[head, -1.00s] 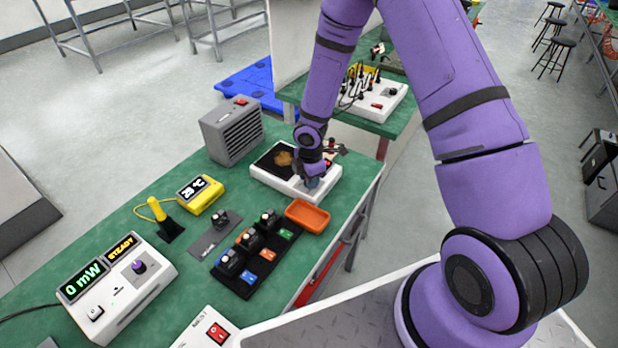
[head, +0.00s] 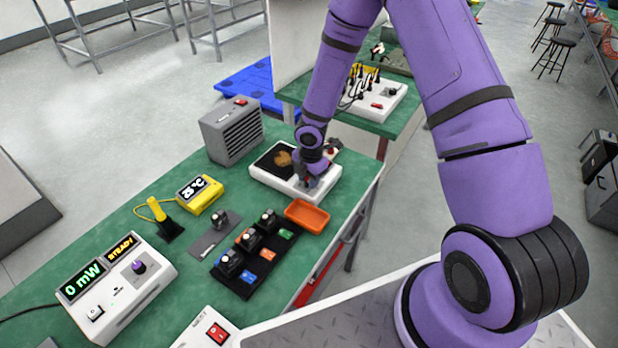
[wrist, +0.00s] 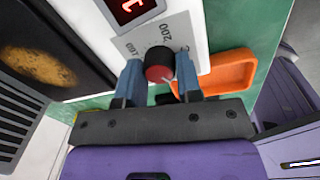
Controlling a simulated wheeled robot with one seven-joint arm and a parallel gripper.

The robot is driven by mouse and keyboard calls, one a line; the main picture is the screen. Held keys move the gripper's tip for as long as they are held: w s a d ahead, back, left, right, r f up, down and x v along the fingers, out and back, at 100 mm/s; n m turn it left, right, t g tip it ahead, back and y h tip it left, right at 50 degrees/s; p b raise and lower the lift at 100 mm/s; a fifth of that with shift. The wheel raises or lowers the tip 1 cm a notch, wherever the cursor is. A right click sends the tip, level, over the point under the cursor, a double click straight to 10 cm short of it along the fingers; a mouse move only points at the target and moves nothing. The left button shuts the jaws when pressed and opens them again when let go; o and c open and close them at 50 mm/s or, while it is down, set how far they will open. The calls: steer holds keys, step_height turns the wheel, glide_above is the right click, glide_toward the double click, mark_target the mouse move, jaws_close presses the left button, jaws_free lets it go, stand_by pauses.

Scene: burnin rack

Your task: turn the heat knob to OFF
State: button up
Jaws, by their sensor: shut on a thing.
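The heat knob (wrist: 159,63) is a round knob with a red face and dark sides on the front panel of a white hot plate. It shows in the wrist view between the two blue-grey fingers of my gripper (wrist: 159,76), which is shut on its sides. A thin pale pointer line shows at its lower right. Scale marks, one reading 200, are printed on the grey dial plate (wrist: 134,45); no OFF mark is readable. In the head view my gripper (head: 311,178) is over the front right of the hot plate (head: 268,181) and hides the knob.
An orange tray (head: 307,214) lies close beside the hot plate. A grey heater-like box (head: 231,131) stands behind it. A yellow meter (head: 200,194), a black rack of modules (head: 240,286) and a white power meter (head: 130,295) stand toward the front left. Bare green bench shows between them.

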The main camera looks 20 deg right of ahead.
steer(key=o, duration=0.9)
steer(key=shift+o, duration=0.2)
steer(key=shift+r, duration=0.1)
step_height(320, 180, up, 11)
steer(key=shift+s+f, duration=0.2)
steer(key=shift+s, duration=0.05)
steer(key=shift+d, duration=0.1)
steer(key=shift+r, duration=0.1)
